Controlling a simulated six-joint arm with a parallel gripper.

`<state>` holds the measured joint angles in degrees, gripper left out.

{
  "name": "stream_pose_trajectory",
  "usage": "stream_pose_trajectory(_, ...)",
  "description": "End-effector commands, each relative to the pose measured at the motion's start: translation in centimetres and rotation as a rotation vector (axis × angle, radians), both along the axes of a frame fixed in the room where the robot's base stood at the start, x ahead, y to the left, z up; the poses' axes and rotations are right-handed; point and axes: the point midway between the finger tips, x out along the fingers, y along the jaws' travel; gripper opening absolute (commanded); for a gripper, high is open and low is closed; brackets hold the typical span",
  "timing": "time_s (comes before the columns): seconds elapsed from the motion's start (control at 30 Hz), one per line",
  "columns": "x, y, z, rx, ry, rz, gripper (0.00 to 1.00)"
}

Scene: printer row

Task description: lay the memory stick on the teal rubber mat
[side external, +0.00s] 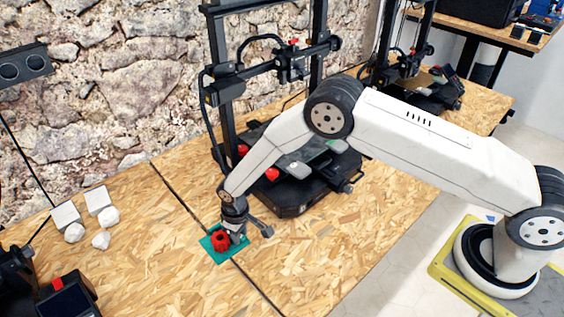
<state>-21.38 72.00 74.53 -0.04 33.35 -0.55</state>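The teal rubber mat (229,258) lies on the wooden table in the middle of the side external view, close to the seam between two boards. A small red object with a dark spot (220,241) shows on or just above the mat. My gripper (236,238) points down over the mat, right beside the red object. Its fingers are small and partly hidden, so I cannot tell whether they are open or shut, or touch anything. I cannot make out the memory stick; it may be hidden at the gripper.
A black 3D printer (290,200) stands behind and right of the mat, beneath my arm. Another printer (415,85) is further back. Small white blocks (88,218) lie to the left. Dark equipment (65,300) fills the lower left corner. The board in front is clear.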

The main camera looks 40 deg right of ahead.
Motion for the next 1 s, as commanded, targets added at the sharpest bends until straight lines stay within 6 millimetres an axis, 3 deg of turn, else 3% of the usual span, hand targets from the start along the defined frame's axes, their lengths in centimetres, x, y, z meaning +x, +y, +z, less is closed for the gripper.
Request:
stream_pose_trajectory(0.03, 0.0, 0.0, 0.0, 0.0, 0.0, 0.0, 0.56)
stream_pose_trajectory(0.07, 0.0, 0.0, 0.0, 0.0, 0.0, 0.0, 0.63)
stream_pose_trajectory(0.57, 0.0, 0.0, 0.6, 0.0, -0.001, 0.0, 0.63)
stream_pose_trajectory(1.0, 0.1, 0.0, 5.1, 0.001, -0.002, 0.0, 0.63)
